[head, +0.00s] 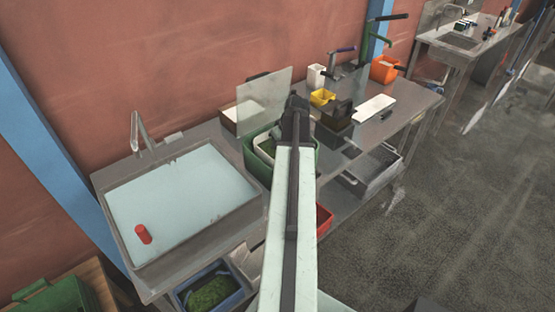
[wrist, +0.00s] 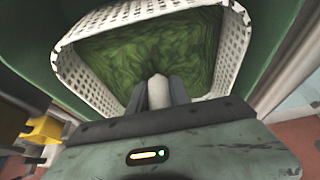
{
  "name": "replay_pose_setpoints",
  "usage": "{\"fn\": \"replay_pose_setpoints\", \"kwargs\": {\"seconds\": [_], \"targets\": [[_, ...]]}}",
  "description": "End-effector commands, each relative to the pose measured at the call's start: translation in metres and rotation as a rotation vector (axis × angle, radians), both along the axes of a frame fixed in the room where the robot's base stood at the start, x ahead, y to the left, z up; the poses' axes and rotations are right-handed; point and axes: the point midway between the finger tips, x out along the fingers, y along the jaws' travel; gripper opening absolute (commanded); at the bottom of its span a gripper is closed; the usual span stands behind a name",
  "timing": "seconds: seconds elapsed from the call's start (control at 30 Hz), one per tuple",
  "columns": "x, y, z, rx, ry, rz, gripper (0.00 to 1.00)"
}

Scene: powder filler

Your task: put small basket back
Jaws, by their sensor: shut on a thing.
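The small basket is white and perforated, with green leafy-looking stuff inside. It fills the upper part of the wrist view (wrist: 68,66) and shows partly in the head view (head: 262,153), inside or over a green bin (head: 258,170). My gripper (wrist: 158,88) is shut on a pale piece at the basket's near side, which looks like part of its rim. In the head view my arm hides the basket's right side and the fingertips. I cannot tell whether the basket rests in the bin or is held just above it.
A sink (head: 180,205) with a red cylinder (head: 143,234) is at the left. A clear upright panel (head: 264,100) stands behind the bin. A yellow container (head: 322,97) and a white board (head: 374,108) sit on the right bench. A blue crate (head: 211,288) is below; open floor lies at right.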

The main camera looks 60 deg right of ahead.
Motion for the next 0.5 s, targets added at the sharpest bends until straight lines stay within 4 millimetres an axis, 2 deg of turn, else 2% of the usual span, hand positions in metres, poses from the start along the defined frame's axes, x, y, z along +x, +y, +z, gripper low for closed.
{"fn": "replay_pose_setpoints", "kwargs": {"seconds": [0.17, 0.4, 0.5], "targets": [[-0.001, -0.001, -0.004, 0.0, 0.0, -0.002, 0.0], [-0.007, -0.005, -0.041, 0.0, 0.0, -0.012, 0.0], [-0.007, -0.006, -0.037, 0.0, 0.0, -0.013, 0.0]]}}
